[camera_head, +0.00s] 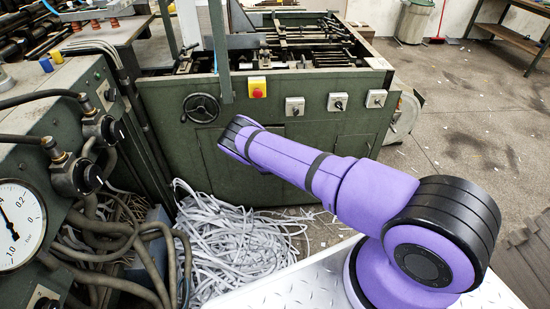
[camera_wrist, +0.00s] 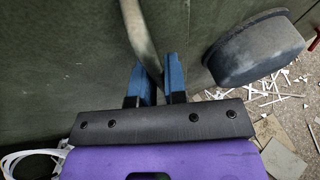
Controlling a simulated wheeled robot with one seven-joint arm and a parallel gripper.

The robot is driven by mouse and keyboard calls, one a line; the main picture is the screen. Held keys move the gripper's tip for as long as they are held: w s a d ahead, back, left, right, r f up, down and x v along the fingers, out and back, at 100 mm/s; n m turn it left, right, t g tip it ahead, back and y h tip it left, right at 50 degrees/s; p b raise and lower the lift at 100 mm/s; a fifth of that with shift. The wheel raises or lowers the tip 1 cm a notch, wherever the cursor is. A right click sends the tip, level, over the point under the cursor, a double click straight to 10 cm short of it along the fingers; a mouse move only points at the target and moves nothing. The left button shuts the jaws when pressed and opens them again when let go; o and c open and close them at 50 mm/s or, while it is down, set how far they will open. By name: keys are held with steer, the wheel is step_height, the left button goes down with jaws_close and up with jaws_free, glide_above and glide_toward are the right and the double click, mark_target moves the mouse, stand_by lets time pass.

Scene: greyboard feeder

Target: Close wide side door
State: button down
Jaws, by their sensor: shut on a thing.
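My gripper (camera_wrist: 159,78) has two blue fingers, shut on a curved grey metal handle bar (camera_wrist: 138,32) that passes between them in the wrist view. Behind the handle is a flat dark green surface (camera_wrist: 60,70), which fills the left and upper part of that view. In the head view, the green machine (camera_head: 165,125) has an outlined front panel (camera_head: 218,165), partly hidden behind my purple arm. My gripper and the handle are hidden there. I cannot tell how far the door stands open.
A heap of white strips (camera_head: 235,250) lies on the floor before the machine. A green cabinet with a gauge (camera_head: 18,225) and hoses stands at left. A rounded grey part (camera_wrist: 258,52) sits right of the fingers. Open floor (camera_head: 460,120) with scraps lies at right.

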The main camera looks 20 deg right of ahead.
steer(key=shift+w+d+n, duration=0.3)
steer(key=shift+w+d, duration=0.3)
steer(key=shift+w, duration=0.3)
steer(key=shift+w+d+r+t+y, duration=0.1)
steer(key=shift+w+d+t+y, duration=0.2)
steer(key=shift+w, duration=0.25)
steer(key=shift+r, duration=0.1)
steer(key=c, duration=1.5)
jaws_free()
steer(key=shift+w, duration=0.1)
steer(key=shift+a, duration=0.1)
steer(key=shift+s+a, duration=0.25)
steer(key=shift+s, duration=0.25)
steer(key=v, duration=0.9)
steer(key=shift+s+r, duration=0.25)
steer(key=shift+s, duration=0.05)
steer(key=shift+a, duration=0.1)
